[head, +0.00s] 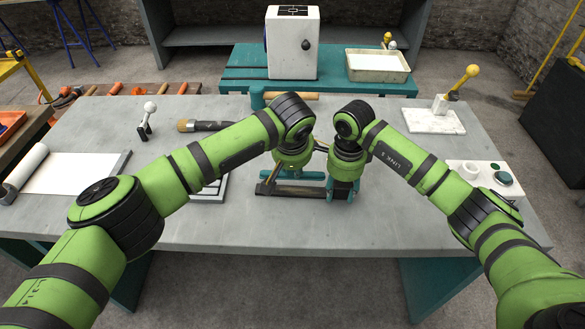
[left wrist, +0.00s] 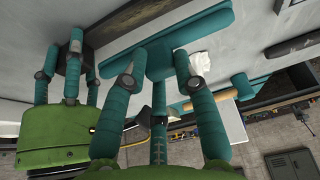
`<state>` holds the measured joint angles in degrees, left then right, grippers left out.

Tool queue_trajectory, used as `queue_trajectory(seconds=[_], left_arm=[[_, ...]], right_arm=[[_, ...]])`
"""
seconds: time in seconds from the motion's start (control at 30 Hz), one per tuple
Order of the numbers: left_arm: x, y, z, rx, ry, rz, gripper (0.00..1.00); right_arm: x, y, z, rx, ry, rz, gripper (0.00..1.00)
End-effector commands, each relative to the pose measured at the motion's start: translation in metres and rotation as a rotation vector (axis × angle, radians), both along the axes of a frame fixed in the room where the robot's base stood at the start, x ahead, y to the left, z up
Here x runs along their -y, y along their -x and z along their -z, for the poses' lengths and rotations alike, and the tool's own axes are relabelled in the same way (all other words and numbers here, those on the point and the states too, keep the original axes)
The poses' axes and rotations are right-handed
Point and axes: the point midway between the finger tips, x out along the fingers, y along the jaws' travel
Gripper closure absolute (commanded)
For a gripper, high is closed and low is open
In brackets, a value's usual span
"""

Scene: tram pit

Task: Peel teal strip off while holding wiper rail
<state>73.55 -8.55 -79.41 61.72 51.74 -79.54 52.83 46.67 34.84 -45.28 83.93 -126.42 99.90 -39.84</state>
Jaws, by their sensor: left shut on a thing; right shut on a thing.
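The wiper rail (head: 290,190) is a long dark brown bar near the front middle of the grey bench. It also shows in the left wrist view (left wrist: 135,22). A teal strip (left wrist: 205,27) runs alongside it, with a teal block joined to its middle. My left gripper (head: 288,172) is shut on this teal piece, its fingers on both sides of the block in the left wrist view (left wrist: 160,70). My right gripper (head: 342,190) is shut at the right end of the dark rail. Whether the strip still touches the rail, I cannot tell.
A brush (head: 205,126), a white-knobbed lever (head: 147,120) and a paper roll (head: 25,165) lie left. A slatted grey piece (head: 210,188) is under my left arm. A marble block with yellow-knobbed lever (head: 435,120) and a button panel (head: 480,175) stand right. The bench front is clear.

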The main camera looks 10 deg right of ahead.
Motion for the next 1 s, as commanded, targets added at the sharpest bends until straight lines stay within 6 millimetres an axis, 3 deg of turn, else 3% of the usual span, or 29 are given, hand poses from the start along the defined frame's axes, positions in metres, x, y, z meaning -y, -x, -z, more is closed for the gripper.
queue_trajectory(seconds=[0.7,1.0], left_arm=[[0.0,0.0,-0.044,0.002,0.001,0.001,1.0],[0.001,0.0,-0.052,0.002,0.002,0.002,1.0]], right_arm=[[0.0,0.001,0.001,-0.004,0.002,0.0,0.93],[0.0,0.001,0.002,-0.004,0.002,0.0,0.93]])
